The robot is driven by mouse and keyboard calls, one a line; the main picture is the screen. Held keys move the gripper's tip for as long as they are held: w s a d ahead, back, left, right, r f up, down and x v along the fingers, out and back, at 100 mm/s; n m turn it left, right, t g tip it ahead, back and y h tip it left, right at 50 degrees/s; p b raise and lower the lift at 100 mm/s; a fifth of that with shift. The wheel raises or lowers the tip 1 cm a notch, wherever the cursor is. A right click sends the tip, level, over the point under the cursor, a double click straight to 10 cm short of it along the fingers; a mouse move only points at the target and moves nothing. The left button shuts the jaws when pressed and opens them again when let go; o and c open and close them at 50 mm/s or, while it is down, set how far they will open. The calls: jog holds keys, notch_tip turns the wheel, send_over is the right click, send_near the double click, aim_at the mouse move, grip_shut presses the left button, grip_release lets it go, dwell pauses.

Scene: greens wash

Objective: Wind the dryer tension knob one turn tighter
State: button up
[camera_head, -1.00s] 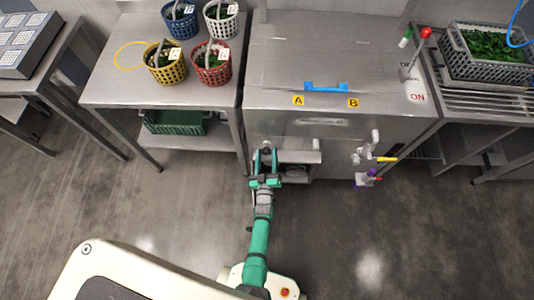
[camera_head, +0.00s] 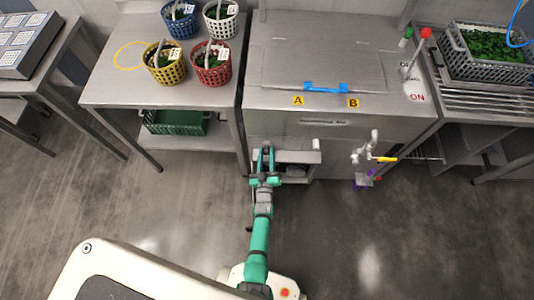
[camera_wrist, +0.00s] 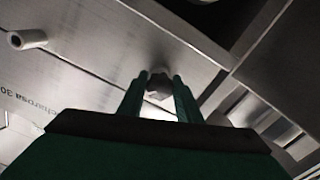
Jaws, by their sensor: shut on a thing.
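The dryer tension knob is a small grey, faceted knob (camera_wrist: 158,86) on the metal front of the machine. In the wrist view it sits between the tips of my gripper's (camera_wrist: 157,80) two dark green fingers, which are shut on it. In the head view my gripper (camera_head: 266,149) reaches the left part of the machine's front, below label A (camera_head: 298,101). The knob is mostly hidden by the fingers there. No mark showing its turn is readable.
A steel machine (camera_head: 285,118) with a blue handle (camera_head: 326,87) stands ahead. A grey peg (camera_wrist: 27,39) and an open recess (camera_head: 297,172) are near my gripper. Pipe fittings with a yellow handle (camera_head: 386,159) stick out at right. The floor around my arm is clear.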

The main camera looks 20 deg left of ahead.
jog(key=m, duration=0.4)
jog(key=shift+a, duration=0.15)
jog(key=m, duration=0.3)
jog(key=shift+a, duration=0.1)
jog(key=shift+m, duration=0.8)
jog(key=o, duration=1)
jog(key=shift+o, duration=0.2)
jog(key=shift+s, duration=0.1)
